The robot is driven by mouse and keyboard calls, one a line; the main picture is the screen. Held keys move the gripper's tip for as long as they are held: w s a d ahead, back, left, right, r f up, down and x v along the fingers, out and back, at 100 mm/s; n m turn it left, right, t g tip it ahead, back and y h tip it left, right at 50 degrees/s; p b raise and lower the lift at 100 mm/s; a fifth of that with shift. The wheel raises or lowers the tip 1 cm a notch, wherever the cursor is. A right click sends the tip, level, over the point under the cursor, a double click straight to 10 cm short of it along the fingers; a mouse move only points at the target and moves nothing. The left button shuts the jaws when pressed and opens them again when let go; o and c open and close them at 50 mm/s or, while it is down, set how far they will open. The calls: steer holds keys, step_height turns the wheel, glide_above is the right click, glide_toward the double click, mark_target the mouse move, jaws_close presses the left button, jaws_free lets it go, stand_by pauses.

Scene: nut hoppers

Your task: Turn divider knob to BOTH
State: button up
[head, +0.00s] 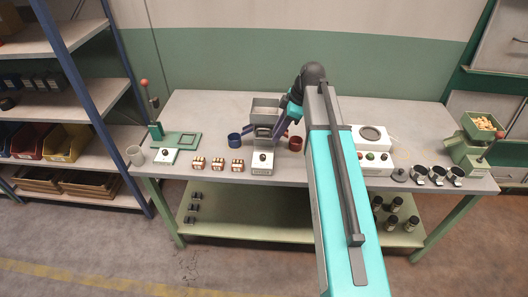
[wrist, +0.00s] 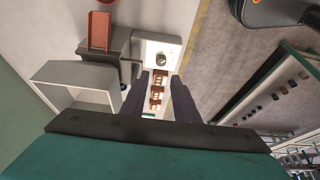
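The divider knob (wrist: 162,60) is a small dark round knob on a white panel (wrist: 150,47) in the wrist view. Its pointer direction and labels are too small to read. In the head view the knob (head: 262,157) shows on the light box at the front of the middle hopper (head: 266,104). The grey hopper bin (wrist: 72,88) and a red chute (wrist: 100,30) lie left of the knob in the wrist view. My gripper (wrist: 160,76) is open with a gap between its dark fingers, apart from the knob. In the head view it is partly hidden beside the hopper.
A blue cup (head: 235,138) and a red cup (head: 296,143) flank the hopper. Several small nut boxes (head: 217,164) stand left of the knob. A green fixture (head: 181,139) is farther left. A white device (head: 371,155) and several dark cups (head: 438,174) are at right.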

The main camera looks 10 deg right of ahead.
mark_target(263, 155)
steer(key=shift+p+x, duration=1.7)
steer(key=shift+x, duration=4.15)
jaws_close()
